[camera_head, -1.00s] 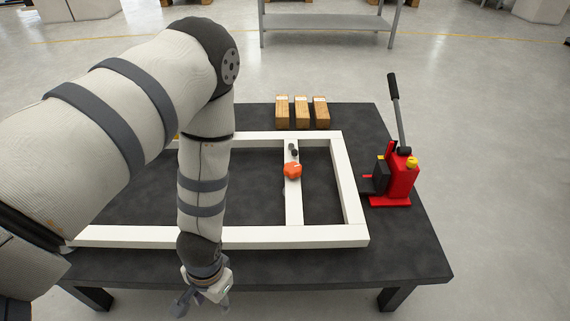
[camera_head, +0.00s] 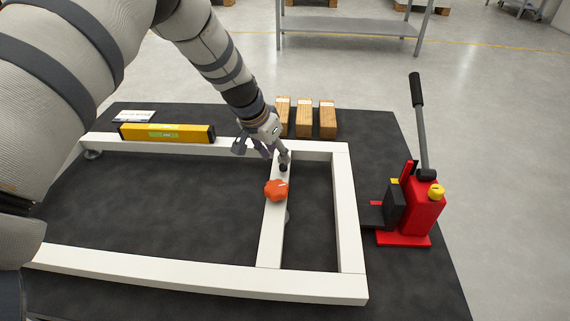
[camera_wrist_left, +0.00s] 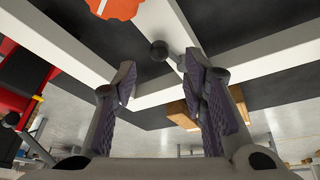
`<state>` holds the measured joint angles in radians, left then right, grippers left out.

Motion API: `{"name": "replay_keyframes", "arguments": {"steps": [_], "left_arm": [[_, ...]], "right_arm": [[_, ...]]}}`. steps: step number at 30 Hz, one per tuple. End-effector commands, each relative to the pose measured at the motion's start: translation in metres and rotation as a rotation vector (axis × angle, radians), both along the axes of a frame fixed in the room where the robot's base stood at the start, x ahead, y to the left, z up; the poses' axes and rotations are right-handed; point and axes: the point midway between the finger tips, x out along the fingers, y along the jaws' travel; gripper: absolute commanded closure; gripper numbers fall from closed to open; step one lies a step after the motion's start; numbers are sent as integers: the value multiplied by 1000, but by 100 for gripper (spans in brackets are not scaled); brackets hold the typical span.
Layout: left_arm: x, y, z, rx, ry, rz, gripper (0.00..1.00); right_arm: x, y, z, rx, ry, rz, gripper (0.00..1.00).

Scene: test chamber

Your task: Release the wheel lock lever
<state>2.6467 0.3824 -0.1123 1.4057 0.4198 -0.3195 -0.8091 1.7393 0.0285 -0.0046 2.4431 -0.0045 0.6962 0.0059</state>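The lever shows as a small black ball knob (camera_head: 283,168) on the white frame's crossbar, just behind an orange lobed knob (camera_head: 276,190). In the left wrist view the black ball (camera_wrist_left: 159,50) lies ahead of the fingertips, roughly between their lines, and the orange knob (camera_wrist_left: 115,8) is at the top edge. My left gripper (camera_head: 265,153) is over the rear end of the crossbar, close to the black ball. In the left wrist view its purple-padded fingers (camera_wrist_left: 160,78) are apart with nothing held. Contact with the ball cannot be told. My right gripper is out of view.
The white frame (camera_head: 347,220) lies on a dark table (camera_head: 130,225). A yellow spirit level (camera_head: 167,133) lies along the rear bar. Several wooden blocks (camera_head: 304,118) stand behind it. A red jack (camera_head: 424,215) with an upright handle stands at the right.

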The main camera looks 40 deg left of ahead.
Motion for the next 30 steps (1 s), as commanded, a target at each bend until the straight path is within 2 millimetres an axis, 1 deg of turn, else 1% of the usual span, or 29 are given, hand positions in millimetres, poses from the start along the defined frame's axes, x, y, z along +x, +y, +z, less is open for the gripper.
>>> {"name": "replay_keyframes", "arguments": {"steps": [1,3,6,10,17,18,20,21,23,30], "left_arm": [[4,-1,-16,0,5,0,61],[10,-2,-30,1,4,-2,61],[16,-3,-43,2,2,-2,61],[20,-4,-50,0,1,0,61],[21,-4,-50,0,0,0,61],[21,-4,-50,0,0,0,66],[21,-4,-50,0,0,0,79],[21,-4,-50,0,0,0,88],[21,-4,-50,0,0,0,100],[21,-5,-50,0,0,4,100]], "right_arm": [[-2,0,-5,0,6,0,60],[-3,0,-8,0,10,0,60],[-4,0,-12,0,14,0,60],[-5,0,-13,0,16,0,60],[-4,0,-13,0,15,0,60],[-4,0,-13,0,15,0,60],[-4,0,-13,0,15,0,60],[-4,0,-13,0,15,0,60],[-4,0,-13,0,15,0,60],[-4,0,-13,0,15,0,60]]}}
